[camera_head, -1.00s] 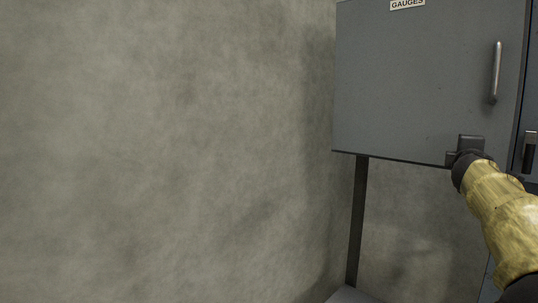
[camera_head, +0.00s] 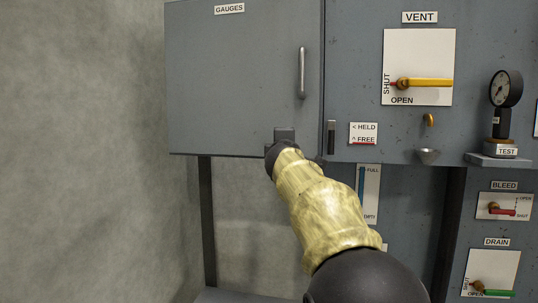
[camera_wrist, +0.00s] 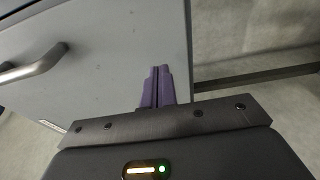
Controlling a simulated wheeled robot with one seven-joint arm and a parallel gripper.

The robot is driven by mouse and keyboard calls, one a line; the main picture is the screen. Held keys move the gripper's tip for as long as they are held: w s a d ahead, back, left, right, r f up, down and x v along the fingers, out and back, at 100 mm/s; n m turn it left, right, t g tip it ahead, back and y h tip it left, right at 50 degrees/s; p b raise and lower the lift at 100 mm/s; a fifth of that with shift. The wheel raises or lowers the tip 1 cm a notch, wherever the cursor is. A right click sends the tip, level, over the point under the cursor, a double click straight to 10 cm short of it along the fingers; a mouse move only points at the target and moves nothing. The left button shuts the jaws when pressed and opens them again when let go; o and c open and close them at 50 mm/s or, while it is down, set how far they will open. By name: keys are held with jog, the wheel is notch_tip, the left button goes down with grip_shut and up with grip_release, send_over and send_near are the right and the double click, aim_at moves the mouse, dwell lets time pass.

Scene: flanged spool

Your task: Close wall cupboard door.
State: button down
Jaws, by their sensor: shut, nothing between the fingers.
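The grey wall cupboard door (camera_head: 230,80), labelled GAUGES, fills the upper left of the head view. It has a vertical metal bar handle (camera_head: 301,73) near its right edge. The door looks nearly in line with the panel on its right; I cannot tell whether it is fully closed. My gripper (camera_head: 284,134) is at the door's lower right, below the handle, with its fingers hidden in the head view. In the wrist view, its purple fingers (camera_wrist: 157,85) are shut together with nothing between them, over the door face near an edge. Contact is unclear. The handle (camera_wrist: 35,62) is off to the left there.
Right of the door is a panel with a yellow VENT lever (camera_head: 425,83), a HELD/FREE sign (camera_head: 363,133), a dark slot piece (camera_head: 331,138) and a TEST gauge (camera_head: 506,90). BLEED and DRAIN levers are lower right. Bare wall (camera_head: 80,150) lies left.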

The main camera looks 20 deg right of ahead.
jog(key=s+d, duration=0.6)
jog(key=d, duration=0.1)
jog(key=shift+s+p, duration=0.35)
jog(key=shift+s+d, duration=0.15)
jog(key=shift+d, duration=0.1)
jog(key=s+a+f+m+g+y, duration=0.1)
jog(key=s+a+f+m+g, duration=0.15)
jog(key=f, duration=0.75)
jog(key=s+a+f+m+g+y, duration=0.1)
jog(key=s+a+f+m+g, duration=0.15)
jog(key=f, duration=0.75)
jog(key=s+a+f+m+g+y, duration=0.1)
jog(key=s+a+f+m+g, duration=0.2)
jog(key=f, duration=0.7)
jog(key=s+a+f+m+g+y, duration=0.1)
jog(key=s+a+f+m+g, duration=0.2)
jog(key=s+f, duration=0.5)
jog(key=s+a+f+m+g+y, duration=0.1)
jog(key=s+a+f+m+g, duration=0.2)
jog(key=s+f, duration=0.6)
jog(key=shift+s+a+f+m+g+p, duration=0.15)
jog(key=shift+s+a+m+g+p, duration=0.25)
jog(key=shift+s+a, duration=0.7)
jog(key=shift+d, duration=0.1)
